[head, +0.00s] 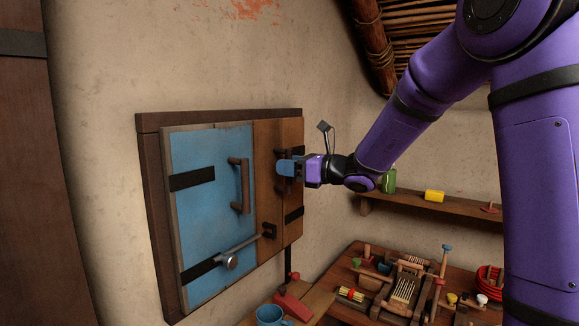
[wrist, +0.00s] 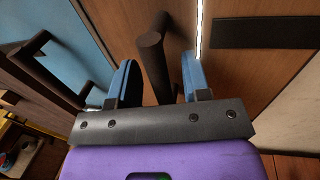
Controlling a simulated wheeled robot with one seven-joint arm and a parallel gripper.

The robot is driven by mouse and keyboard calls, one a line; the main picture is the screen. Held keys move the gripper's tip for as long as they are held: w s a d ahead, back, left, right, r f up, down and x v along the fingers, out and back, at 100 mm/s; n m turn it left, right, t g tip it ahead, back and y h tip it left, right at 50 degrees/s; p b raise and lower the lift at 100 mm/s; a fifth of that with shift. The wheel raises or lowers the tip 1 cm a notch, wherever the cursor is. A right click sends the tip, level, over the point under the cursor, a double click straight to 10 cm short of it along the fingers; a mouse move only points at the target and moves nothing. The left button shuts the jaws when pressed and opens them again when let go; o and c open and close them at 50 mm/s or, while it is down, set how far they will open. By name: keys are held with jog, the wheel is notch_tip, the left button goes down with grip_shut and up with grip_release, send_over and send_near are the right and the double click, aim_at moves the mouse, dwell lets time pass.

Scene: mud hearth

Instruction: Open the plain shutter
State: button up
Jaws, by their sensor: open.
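The plain shutter (head: 265,150) is bare brown wood and stands closed beside the blue shutter in the wall frame. Its dark upright handle (wrist: 152,62) shows between my fingers in the wrist view. My gripper (head: 284,166) is open, with its two blue fingers one on each side of that handle. In the wrist view my gripper (wrist: 157,78) has a gap between each finger and the bar. In the head view my gripper partly hides the handle. A dark strap (wrist: 262,31) crosses the plain shutter on the right.
The blue shutter (head: 210,225) has its own handle (head: 240,185) and a metal bolt (head: 230,261) reaching toward a dark bracket (head: 269,230) on the plain shutter. A blue mug (head: 268,315) sits below. A cluttered table (head: 345,258) and a wall shelf (head: 460,211) lie to the right.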

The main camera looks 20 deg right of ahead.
grip_shut()
